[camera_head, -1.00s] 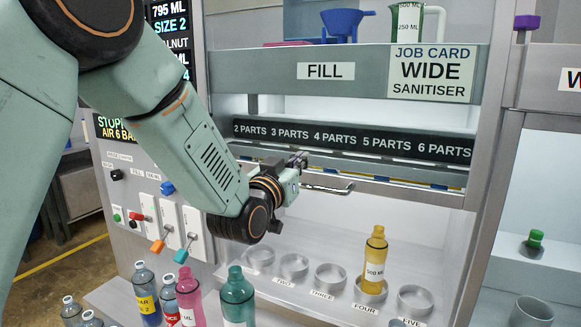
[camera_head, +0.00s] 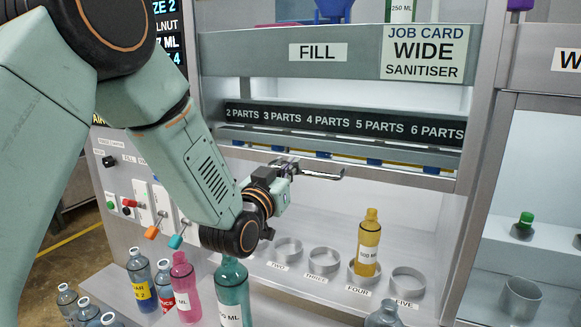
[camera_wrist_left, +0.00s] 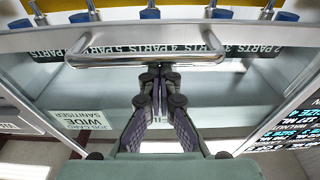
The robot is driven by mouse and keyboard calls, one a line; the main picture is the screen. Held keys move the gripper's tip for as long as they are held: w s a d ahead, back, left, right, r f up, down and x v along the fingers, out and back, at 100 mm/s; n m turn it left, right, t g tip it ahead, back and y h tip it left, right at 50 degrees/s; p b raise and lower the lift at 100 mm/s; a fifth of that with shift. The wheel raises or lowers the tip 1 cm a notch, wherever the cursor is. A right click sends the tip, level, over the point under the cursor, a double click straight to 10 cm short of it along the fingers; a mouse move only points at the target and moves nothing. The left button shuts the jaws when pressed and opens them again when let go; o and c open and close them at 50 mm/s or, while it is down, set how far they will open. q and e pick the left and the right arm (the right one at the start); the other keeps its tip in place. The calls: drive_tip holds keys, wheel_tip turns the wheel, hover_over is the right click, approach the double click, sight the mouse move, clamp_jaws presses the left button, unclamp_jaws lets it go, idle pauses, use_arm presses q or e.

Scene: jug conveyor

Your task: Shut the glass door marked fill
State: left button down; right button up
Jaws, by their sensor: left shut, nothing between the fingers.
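The glass door's lower rail (camera_head: 410,181) is high under the FILL sign (camera_head: 318,52), with the bay below it open. A metal bar handle (camera_head: 325,174) sticks out from the rail; it also shows in the left wrist view (camera_wrist_left: 145,61), spanning in front of the fingers. My left gripper (camera_head: 288,167) is shut and empty, at the handle's left part. In the left wrist view its fingertips (camera_wrist_left: 159,72) are close to the bar; I cannot tell whether they touch it. My right gripper is not in view.
A yellow bottle (camera_head: 368,245) stands in one of several ring holders inside the bay. A green bottle (camera_head: 232,290), a pink bottle (camera_head: 184,285) and other bottles stand below my left arm. Switches with orange and teal levers (camera_head: 176,241) are at the left.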

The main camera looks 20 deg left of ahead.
use_arm(q)
wheel_tip(320, 180, down, 33)
drive_tip(key=b, duration=2.2)
drive_tip(key=shift+r, duration=0.15)
